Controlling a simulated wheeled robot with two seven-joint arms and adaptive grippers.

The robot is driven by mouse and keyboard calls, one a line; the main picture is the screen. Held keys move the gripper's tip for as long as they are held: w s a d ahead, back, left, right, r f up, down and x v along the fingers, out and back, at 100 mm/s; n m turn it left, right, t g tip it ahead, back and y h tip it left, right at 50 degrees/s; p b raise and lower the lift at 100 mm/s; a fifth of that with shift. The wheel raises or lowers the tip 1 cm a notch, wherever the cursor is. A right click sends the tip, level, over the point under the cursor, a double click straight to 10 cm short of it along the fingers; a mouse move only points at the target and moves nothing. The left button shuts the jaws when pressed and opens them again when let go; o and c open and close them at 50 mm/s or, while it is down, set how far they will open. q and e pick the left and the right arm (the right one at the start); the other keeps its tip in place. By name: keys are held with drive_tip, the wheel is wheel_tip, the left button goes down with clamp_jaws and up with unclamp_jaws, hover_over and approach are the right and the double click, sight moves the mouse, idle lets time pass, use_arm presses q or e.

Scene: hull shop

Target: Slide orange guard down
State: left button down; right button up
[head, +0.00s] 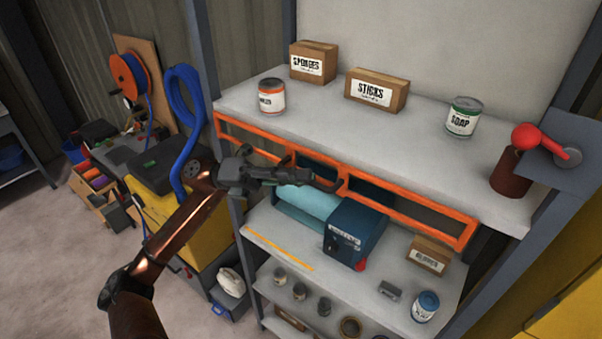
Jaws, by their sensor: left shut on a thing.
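The orange guard (412,212) is a long orange frame with open panels. It spans the front of the shelving, just below the edge of the white upper shelf (330,121). My left gripper (332,183) reaches in from the left and is shut on the guard near its middle upright. The gripper covers part of the frame, so the exact contact is hard to see. The guard's lower rail passes in front of a blue machine (355,232) with a light blue roll (308,205) on the shelf below. My right gripper is out of view.
Boxes of sponges (313,62) and sticks (377,90), a soap can (463,117) and an orange-labelled can (271,96) stand on the upper shelf. A red-knobbed lever (540,140) is at right. A gloves box (429,255) and small cans sit lower. Open floor lies at left.

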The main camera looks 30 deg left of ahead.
use_arm(q)
drive_tip(key=shift+d+f, duration=0.1)
drive_tip(key=shift+f, duration=0.2)
drive_tip(key=c, duration=2)
unclamp_jaws()
drive_tip(key=shift+w, duration=0.1)
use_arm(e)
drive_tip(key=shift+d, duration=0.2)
use_arm(q)
drive_tip(key=shift+r, duration=0.1)
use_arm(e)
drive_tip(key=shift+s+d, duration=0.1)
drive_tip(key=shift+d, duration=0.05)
use_arm(q)
drive_tip(key=v, duration=1.2)
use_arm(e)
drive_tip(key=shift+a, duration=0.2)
